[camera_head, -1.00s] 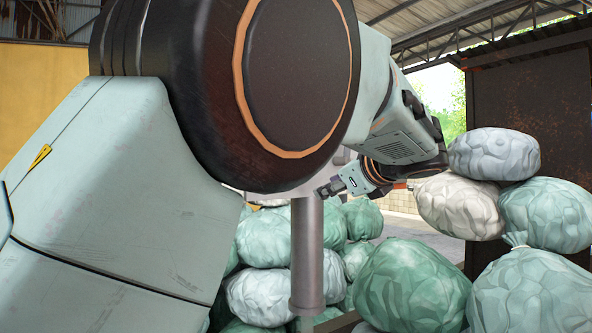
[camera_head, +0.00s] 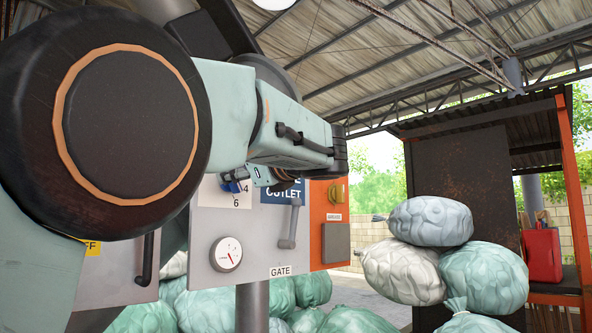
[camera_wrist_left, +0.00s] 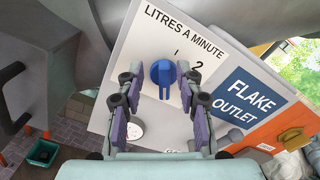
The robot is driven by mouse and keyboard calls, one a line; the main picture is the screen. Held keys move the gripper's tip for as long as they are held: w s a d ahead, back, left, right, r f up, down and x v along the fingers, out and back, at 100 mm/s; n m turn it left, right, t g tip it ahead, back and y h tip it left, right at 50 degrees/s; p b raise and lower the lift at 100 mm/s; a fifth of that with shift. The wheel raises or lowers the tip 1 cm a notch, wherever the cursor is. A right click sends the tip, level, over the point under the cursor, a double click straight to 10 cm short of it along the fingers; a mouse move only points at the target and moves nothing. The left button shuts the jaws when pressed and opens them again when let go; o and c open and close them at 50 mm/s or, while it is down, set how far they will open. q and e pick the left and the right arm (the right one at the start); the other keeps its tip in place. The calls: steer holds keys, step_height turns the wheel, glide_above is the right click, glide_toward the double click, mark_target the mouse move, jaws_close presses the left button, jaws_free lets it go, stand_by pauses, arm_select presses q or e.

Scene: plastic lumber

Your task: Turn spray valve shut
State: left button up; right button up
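The blue spray valve knob (camera_wrist_left: 163,75) sits on a white panel under the words "LITRES A MINUTE", with 1 and 2 printed beside it. Its raised grip stands roughly upright in the left wrist view. My left gripper (camera_wrist_left: 161,92) is open, with one finger on each side of the knob and a visible gap to each; how deep the fingers reach is hard to judge. In the head view my left arm hides most of the dial, and only a bit of the blue knob (camera_head: 236,185) shows near 4 and 6. My right gripper is not in view.
The panel also has a round gauge (camera_head: 226,254), a grey lever (camera_head: 290,225) marked GATE and an "OUTLET" sign (camera_head: 283,192). An orange box (camera_head: 329,200) with a yellow knob (camera_head: 337,193) adjoins it. Stuffed bags (camera_head: 430,221) are piled at the right and below.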

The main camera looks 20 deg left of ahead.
arm_select(q)
steer(key=shift+w+a+f, duration=0.3)
steer(key=shift+w+a, duration=0.15)
steer(key=shift+w, duration=0.2)
steer(key=shift+w+f, duration=0.2)
steer(key=shift+w, duration=0.25)
steer(key=shift+c, duration=0.2)
steer(key=shift+s+d+r, duration=0.2)
steer(key=shift+s, duration=0.15)
steer(key=shift+s+d+r, duration=0.15)
steer(key=shift+s, duration=0.2)
steer(key=c, duration=0.4)
steer(key=shift+s, duration=0.15)
steer(key=shift+c, duration=1)
steer(key=shift+w+f, duration=0.1)
steer(key=shift+w, duration=0.25)
jaws_close()
steer(key=shift+s, duration=0.15)
